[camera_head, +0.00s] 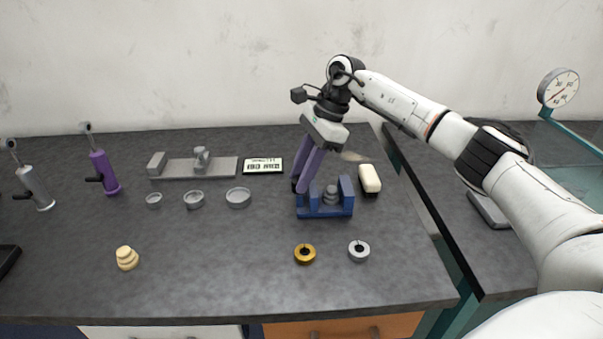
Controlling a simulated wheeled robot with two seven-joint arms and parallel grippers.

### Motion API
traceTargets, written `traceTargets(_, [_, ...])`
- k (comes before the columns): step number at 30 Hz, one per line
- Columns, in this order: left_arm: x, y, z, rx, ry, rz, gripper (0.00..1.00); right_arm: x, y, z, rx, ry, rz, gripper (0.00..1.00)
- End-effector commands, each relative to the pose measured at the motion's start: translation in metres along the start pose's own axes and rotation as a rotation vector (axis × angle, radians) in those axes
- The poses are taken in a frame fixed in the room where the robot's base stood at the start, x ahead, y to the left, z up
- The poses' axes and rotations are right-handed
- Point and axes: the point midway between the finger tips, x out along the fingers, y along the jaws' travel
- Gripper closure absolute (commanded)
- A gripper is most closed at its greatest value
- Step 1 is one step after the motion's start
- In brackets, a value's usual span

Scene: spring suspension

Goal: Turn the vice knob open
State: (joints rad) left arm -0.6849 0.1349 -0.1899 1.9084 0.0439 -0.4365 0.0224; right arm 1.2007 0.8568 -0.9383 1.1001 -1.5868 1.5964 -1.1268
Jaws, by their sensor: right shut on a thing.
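The blue vice (327,209) stands on the dark bench, right of the middle, with a small grey stepped part (331,193) between its jaws. My right gripper (299,188) reaches down from above. Its purple fingers are close together at the left end of the vice, shut on what appears to be the vice knob. The fingers hide the knob. My left gripper does not show.
Behind stand a grey vice-like fixture (195,168) and a label card (263,166). A cream block (369,179) is close to the vice's right. Gold (305,253) and silver (359,250) rings lie in front. Grey dishes (194,200) lie left. The front middle bench is clear.

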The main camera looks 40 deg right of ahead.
Motion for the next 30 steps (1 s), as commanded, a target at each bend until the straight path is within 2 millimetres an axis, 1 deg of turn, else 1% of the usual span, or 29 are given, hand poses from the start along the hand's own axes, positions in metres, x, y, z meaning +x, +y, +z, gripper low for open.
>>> traceTargets(8, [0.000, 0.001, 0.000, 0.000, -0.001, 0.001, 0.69, -0.002, -0.001, 0.000, -0.004, 0.000, -0.004, 0.95])
traceTargets(9, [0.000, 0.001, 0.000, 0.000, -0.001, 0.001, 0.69, -0.002, -0.001, 0.000, -0.004, 0.000, -0.004, 0.70])
traceTargets(10, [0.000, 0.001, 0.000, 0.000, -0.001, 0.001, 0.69, -0.002, -0.001, 0.000, -0.004, 0.000, -0.004, 0.65])
traceTargets(18, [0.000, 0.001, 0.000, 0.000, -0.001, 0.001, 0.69, -0.001, 0.000, 0.000, -0.002, 0.000, -0.002, 0.65])
traceTargets(22, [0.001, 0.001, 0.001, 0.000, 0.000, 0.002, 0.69, -0.008, -0.001, 0.000, -0.001, 0.000, -0.003, 0.65])
traceTargets(26, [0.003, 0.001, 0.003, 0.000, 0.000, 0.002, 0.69, -0.028, -0.001, 0.000, -0.002, 0.000, -0.006, 0.65])
traceTargets(30, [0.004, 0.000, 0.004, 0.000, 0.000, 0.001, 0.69, -0.058, -0.001, 0.000, -0.002, -0.001, -0.007, 0.65])
